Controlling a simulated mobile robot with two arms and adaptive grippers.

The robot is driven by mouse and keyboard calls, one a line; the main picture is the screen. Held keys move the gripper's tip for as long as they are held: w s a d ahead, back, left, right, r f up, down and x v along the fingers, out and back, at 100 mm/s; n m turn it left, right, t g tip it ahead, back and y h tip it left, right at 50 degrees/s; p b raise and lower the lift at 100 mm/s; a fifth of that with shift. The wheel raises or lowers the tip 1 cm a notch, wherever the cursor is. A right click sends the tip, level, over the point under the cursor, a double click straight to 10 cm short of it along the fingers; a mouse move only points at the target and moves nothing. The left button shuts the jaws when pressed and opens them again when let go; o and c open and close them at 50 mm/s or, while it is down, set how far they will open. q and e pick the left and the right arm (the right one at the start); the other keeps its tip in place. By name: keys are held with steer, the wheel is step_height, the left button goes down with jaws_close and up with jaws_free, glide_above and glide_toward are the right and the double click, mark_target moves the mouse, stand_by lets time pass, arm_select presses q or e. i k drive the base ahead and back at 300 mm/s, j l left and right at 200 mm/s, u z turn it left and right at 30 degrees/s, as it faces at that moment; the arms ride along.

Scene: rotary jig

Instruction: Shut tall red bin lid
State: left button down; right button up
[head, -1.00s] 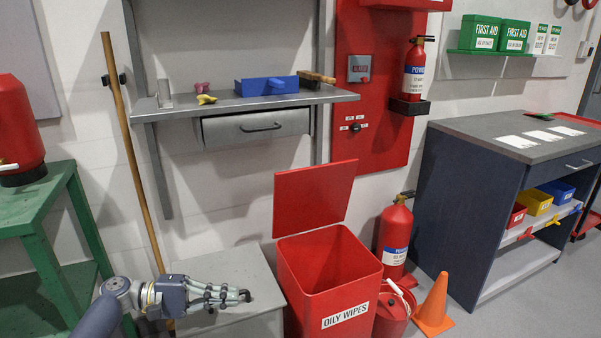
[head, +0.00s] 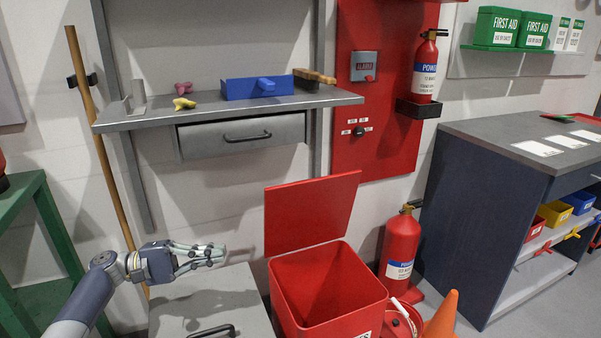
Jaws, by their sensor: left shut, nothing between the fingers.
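The tall red bin (head: 335,290) stands on the floor at lower centre, its mouth open. Its red lid (head: 312,212) stands upright at the back edge of the bin, leaning slightly back toward the wall. My left gripper (head: 222,254) is shut and empty. It is left of the bin and its lid, apart from both, with its fingers pointing right. My right gripper is not in view.
A grey shelf (head: 346,97) with a drawer (head: 243,134) hangs above. A low grey cabinet (head: 213,302) stands left of the bin. A fire extinguisher (head: 400,247), a red bucket (head: 402,318) and an orange cone (head: 444,316) crowd its right side.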

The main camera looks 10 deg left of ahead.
mark_target(302, 214)
steer(key=i, duration=1.05)
